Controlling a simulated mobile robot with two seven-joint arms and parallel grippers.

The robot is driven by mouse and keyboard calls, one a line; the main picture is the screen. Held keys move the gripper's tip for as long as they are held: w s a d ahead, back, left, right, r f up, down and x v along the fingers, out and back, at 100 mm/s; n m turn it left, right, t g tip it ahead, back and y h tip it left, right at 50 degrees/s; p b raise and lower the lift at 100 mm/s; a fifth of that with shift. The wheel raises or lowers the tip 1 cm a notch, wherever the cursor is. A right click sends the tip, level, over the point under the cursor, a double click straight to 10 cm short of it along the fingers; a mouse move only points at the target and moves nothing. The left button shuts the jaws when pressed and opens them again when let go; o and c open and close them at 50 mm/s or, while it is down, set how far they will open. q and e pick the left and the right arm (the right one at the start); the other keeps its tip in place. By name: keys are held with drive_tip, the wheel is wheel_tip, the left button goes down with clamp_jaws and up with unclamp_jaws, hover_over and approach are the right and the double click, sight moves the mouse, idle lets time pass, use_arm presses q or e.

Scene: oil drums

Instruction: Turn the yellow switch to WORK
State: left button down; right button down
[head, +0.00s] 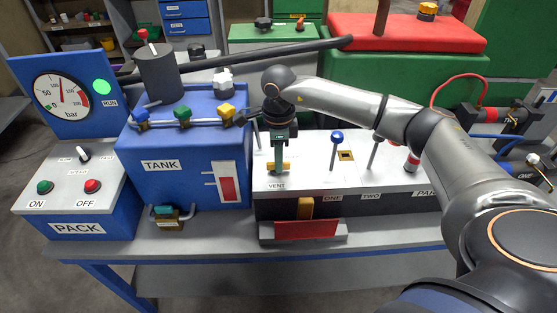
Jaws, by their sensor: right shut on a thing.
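The yellow switch (285,167) sits on the grey top of the panel box, just above a label that reads VENT. My right gripper (278,164) reaches straight down onto it from above, and its jaws are shut on it. The fingers cover part of the switch, so its exact angle is hard to read. I cannot make out a WORK label; it may be hidden behind the gripper. My left gripper is not in view.
A blue TANK box (185,150) with blue, green and yellow valve knobs stands left of the gripper. A blue-knobbed lever (337,138) rises to the right. A blue PACK box (78,200) with a gauge is far left.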

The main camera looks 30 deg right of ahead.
idle(0.3)
drive_tip(key=c, duration=0.9)
unclamp_jaws()
wheel_tip(320, 180, up, 13)
drive_tip(key=shift+f, duration=0.2)
